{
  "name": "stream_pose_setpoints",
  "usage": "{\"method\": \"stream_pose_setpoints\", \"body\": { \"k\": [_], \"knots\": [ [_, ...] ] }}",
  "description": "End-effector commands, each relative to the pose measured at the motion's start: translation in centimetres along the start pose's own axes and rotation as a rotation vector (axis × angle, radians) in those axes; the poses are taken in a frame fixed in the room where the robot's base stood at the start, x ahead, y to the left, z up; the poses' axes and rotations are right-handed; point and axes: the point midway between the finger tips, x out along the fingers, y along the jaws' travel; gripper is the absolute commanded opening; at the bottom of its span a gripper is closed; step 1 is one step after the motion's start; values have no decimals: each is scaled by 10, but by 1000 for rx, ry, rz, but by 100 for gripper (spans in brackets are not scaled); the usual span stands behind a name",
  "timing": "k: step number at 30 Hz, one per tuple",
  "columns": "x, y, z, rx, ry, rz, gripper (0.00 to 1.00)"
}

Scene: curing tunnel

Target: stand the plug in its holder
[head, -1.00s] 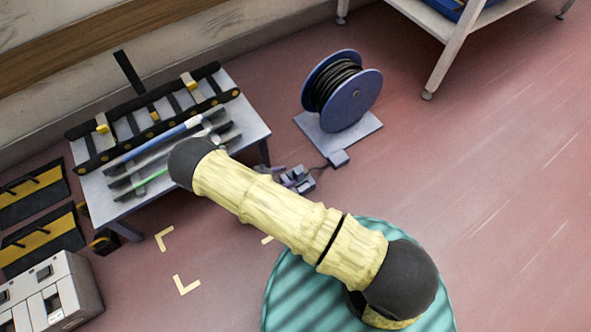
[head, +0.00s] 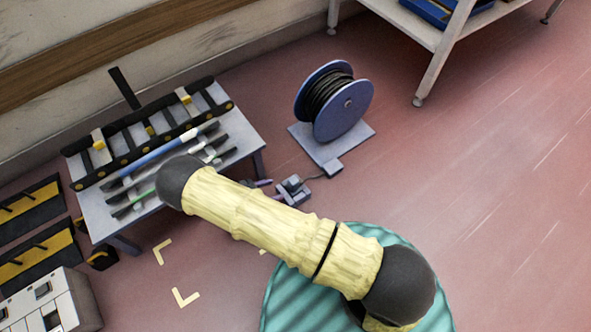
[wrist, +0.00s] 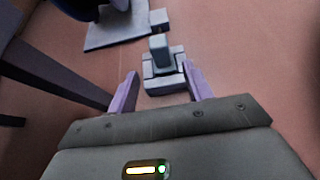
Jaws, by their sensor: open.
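A small grey holder (head: 297,193) lies on the floor below the cable reel, with a dark cable leading to it. In the wrist view the holder (wrist: 165,84) is a low, blocky base between and just beyond my fingers. A blue-grey block that looks like the plug (wrist: 159,47) rises from its middle; I cannot tell how far it is seated. My gripper (wrist: 162,72) has two purple fingers, spread apart with nothing gripped. In the head view my gripper (head: 270,188) is beside the holder, largely hidden behind my arm.
A blue cable reel (head: 334,101) stands on a grey plate above the holder. A grey table (head: 236,131) with racks and rods stands to the left. A white-legged bench (head: 440,52) is at upper right. Open red floor lies to the right.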

Motion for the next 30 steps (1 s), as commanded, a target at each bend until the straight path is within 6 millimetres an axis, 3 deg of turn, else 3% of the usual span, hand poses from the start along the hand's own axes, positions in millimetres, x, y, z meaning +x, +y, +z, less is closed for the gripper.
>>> {"method": "stream_pose_setpoints", "body": {
  "k": [5,8,20,30],
  "knots": [
    [0,0,6,20,12,-18,51],
    [0,0,22,78,50,-70,51],
    [-3,-25,144,564,330,-443,51],
    [-13,-65,244,1046,531,-696,51]
  ]
}}
